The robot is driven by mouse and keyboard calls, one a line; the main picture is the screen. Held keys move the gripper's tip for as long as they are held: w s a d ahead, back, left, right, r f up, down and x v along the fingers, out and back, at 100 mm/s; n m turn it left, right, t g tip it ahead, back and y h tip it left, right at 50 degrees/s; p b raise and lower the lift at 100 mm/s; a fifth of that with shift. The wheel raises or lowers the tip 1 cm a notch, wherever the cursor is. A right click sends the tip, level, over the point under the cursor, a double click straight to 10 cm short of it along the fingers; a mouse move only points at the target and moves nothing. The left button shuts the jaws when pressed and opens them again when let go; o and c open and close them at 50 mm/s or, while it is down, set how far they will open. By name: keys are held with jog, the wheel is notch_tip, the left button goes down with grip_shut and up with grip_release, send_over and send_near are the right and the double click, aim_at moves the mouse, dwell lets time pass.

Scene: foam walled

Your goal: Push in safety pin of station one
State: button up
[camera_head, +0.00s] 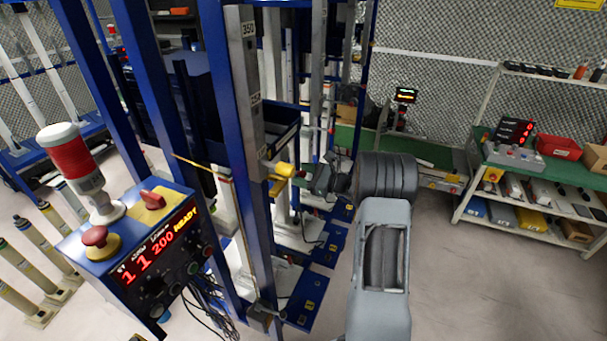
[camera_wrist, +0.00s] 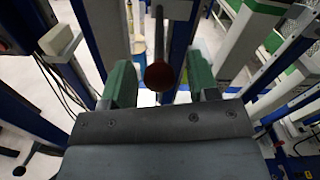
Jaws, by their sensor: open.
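A yellow pin knob (camera_head: 284,169) sticks out on the right side of the grey upright with number labels (camera_head: 246,80) in the head view. A thin yellow rod (camera_head: 200,167) shows on the upright's left side. My gripper (camera_head: 302,178) is just right of the knob, pointing at it, its green fingers partly hidden. In the wrist view my gripper (camera_wrist: 161,78) has its fingers apart, with a dark red ball on a rod (camera_wrist: 158,77) showing between them. I cannot tell whether this ball is the yellow knob, or whether anything touches it.
A blue control box (camera_head: 150,250) with a lit red display, a red mushroom button and a red-and-white lamp stands at the left front. Blue frame posts (camera_head: 92,70) rise close to my arm. A green-topped shelf (camera_head: 530,160) stands at the right. The floor at the lower right is clear.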

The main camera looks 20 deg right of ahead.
jog(key=shift+c, duration=0.3)
grip_shut()
dwell(0.3)
